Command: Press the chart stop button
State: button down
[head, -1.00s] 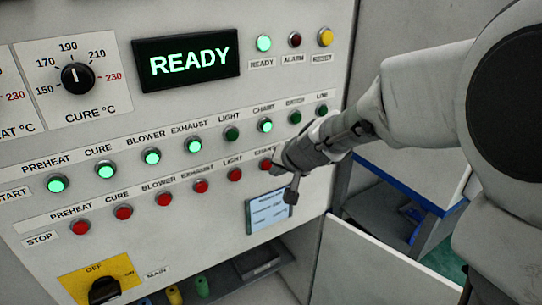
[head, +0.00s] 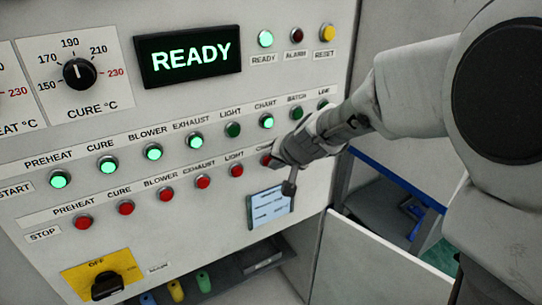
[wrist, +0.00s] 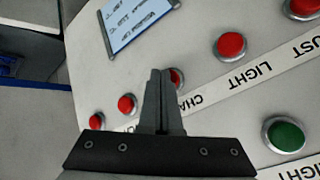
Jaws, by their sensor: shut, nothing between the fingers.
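The chart stop button (head: 266,159) is the red button at the right of the lower row in the head view, partly covered by my gripper. In the wrist view, only an edge of the red chart stop button (wrist: 178,78) shows behind my fingers, beside the partly hidden CHART label (wrist: 190,101). My gripper (wrist: 160,72) is shut and empty, its fingertips over that button; whether they touch it I cannot tell. The green chart button (head: 267,121) in the upper row is lit.
The red light stop button (head: 236,170) is left of the chart one; it also shows in the wrist view (wrist: 230,46). Further red buttons (wrist: 127,103) lie on the other side. A blue-framed card (head: 269,206) is below. The display (head: 190,53) reads READY.

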jog(key=shift+w+a, duration=0.15)
dwell(0.5)
jog(key=shift+s+d+b, duration=0.5)
jog(key=shift+s+d, duration=0.05)
jog(key=shift+s, duration=0.15)
jog(key=shift+s+d+b, duration=0.65)
jog(key=shift+s+d, duration=0.05)
jog(key=shift+s, duration=0.35)
jog(key=shift+s+d+b, duration=0.65)
jog(key=shift+s+d, duration=0.05)
jog(key=shift+s, duration=0.35)
